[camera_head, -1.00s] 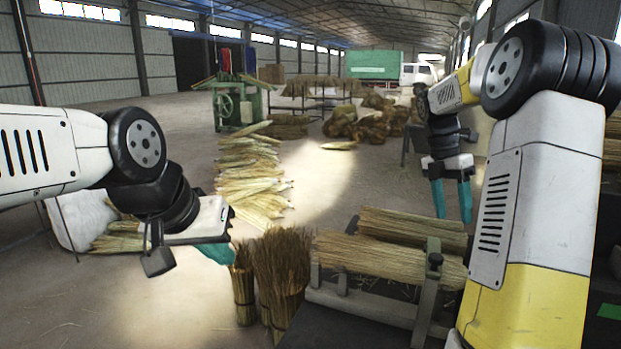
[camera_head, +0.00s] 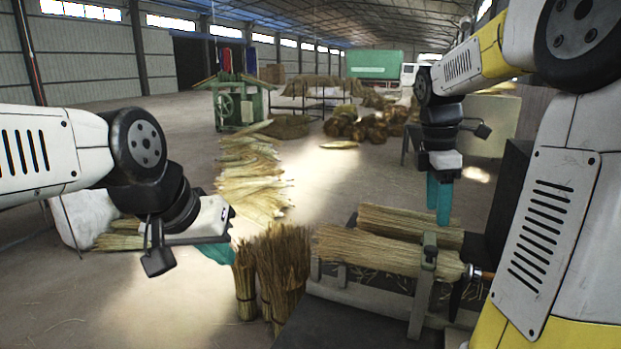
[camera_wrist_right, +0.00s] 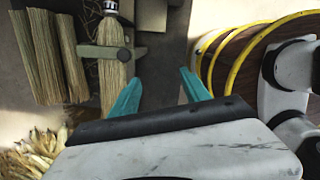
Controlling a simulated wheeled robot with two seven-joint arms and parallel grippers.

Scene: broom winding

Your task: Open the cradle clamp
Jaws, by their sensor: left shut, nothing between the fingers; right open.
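The cradle clamp (camera_head: 428,252) is a grey bracket standing at the right part of the cradle (camera_head: 365,303), its top across the front broom bundle (camera_head: 365,248). In the right wrist view the clamp's bar (camera_wrist_right: 97,52) crosses over the straw bundle (camera_wrist_right: 112,80), with a small dark knob at its right end. My right gripper (camera_head: 438,222) is open and empty, pointing down above and behind the clamp; its fingers overlap in the head view. In the right wrist view its fingertips (camera_wrist_right: 158,74) are apart, right of the clamp. My left gripper (camera_head: 225,258) is shut and empty, left of the cradle.
A second straw bundle (camera_head: 410,222) lies behind the front one. Upright straw bundles (camera_head: 275,265) stand left of the cradle. A dark box (camera_head: 508,200) stands to the right. Yellow hoops (camera_wrist_right: 225,55) show in the right wrist view. Floor beyond the cradle is partly clear.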

